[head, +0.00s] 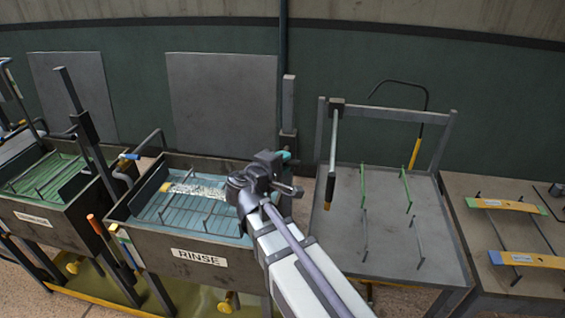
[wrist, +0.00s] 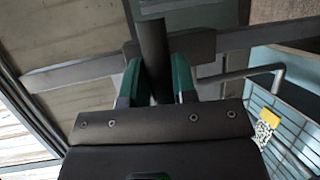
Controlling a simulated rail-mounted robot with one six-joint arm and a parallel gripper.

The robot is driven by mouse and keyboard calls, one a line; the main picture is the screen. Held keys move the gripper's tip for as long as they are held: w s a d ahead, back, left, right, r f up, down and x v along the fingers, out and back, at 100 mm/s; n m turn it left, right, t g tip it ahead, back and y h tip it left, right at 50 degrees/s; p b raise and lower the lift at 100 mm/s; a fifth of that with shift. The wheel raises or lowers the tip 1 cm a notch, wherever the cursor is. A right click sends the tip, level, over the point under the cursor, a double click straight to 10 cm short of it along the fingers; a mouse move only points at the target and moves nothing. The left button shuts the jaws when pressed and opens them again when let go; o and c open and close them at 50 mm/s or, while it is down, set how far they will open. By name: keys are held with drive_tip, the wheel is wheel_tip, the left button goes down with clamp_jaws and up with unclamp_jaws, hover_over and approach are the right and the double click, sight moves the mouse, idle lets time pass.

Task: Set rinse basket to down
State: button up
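The rinse tank (head: 199,257) stands left of centre in the head view, with its label on the front. Its basket (head: 205,218) shows as thin bars in the blue water; its exact height is hard to tell. A dark upright post (head: 289,103) stands at the tank's back right, with a dark block on it. My gripper (head: 283,163) is beside the lower part of this post. In the wrist view my gripper (wrist: 156,78) has its two green fingers on either side of a dark bar (wrist: 153,45). Whether they press on it is not clear.
A leaf spring (head: 166,187) with a yellow end lies in the rinse basket, and its yellow end shows in the wrist view (wrist: 258,107). Another tank (head: 32,222) is at left. A grey rack table (head: 390,245) is at right, then a table with springs (head: 508,205).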

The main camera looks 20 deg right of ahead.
clamp_jaws()
drive_tip(key=shift+f, duration=0.15)
wheel_tip(320, 180, down, 16)
drive_tip(key=b, duration=1.6)
drive_tip(key=shift+s+f, duration=0.15)
drive_tip(key=shift+s, duration=0.05)
